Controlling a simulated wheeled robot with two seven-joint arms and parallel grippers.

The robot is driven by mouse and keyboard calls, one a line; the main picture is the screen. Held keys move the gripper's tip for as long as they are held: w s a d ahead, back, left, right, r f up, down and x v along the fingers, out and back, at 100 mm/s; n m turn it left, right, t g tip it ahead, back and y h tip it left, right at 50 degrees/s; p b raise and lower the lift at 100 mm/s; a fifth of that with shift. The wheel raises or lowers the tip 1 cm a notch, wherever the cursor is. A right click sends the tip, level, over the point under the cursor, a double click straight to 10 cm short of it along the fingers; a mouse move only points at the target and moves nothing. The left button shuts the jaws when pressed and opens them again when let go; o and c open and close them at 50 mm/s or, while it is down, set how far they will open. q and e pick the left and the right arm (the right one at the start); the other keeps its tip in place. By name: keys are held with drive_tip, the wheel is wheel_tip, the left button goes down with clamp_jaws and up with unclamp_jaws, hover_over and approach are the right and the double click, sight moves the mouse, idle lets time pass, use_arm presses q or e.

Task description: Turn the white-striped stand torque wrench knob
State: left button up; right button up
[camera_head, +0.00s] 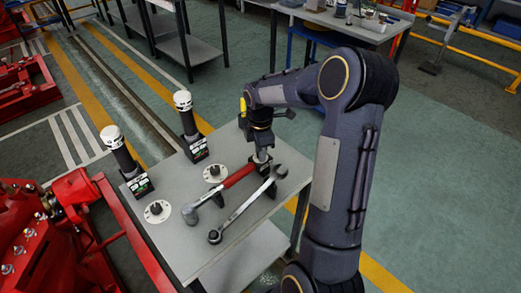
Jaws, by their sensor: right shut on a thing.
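A torque wrench with a red grip (238,177) lies across the grey table, its head toward the front left. A second, silver wrench (240,210) lies beside it, nearer the front right. A dark stand (272,189) shows under the far end of the silver wrench; I cannot make out white stripes on it. My right gripper (262,155) points down at the far end of the red-gripped wrench and is shut on its end, where the knob is mostly hidden by the fingers. My left gripper is not in view.
The table (200,255) also holds two black cylinders with white tops (122,155) (190,125) and two white discs with dark centres (158,212) (215,173). Red machinery (35,250) stands close on the left. Open green floor (440,150) lies to the right.

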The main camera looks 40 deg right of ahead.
idle(0.4)
drive_tip(key=o, duration=1)
drive_tip(key=shift+r, duration=0.1)
wheel_tip(320, 180, up, 8)
drive_tip(key=shift+f, duration=0.2)
drive_tip(key=s+a+r+m+t+y, duration=0.1)
drive_tip(key=s+a+r+m+t, duration=0.1)
drive_tip(key=s+a+r+m, duration=0.25)
drive_tip(key=s+a+r+m+t+y, duration=0.1)
drive_tip(key=s+a+r+m, duration=0.15)
drive_tip(key=s+a, duration=0.35)
drive_tip(key=s+a+f+m+t, duration=0.1)
drive_tip(key=s+a+m, duration=0.1)
drive_tip(key=s+m, duration=0.1)
drive_tip(key=s+a+f+m+y, duration=0.1)
drive_tip(key=s+a+m, duration=0.1)
drive_tip(key=s, duration=0.3)
drive_tip(key=s+a+f+m+t, duration=0.1)
drive_tip(key=s+a+m, duration=0.2)
drive_tip(key=shift+s+m+t+y, duration=0.3)
drive_tip(key=shift+s+m+y, duration=0.1)
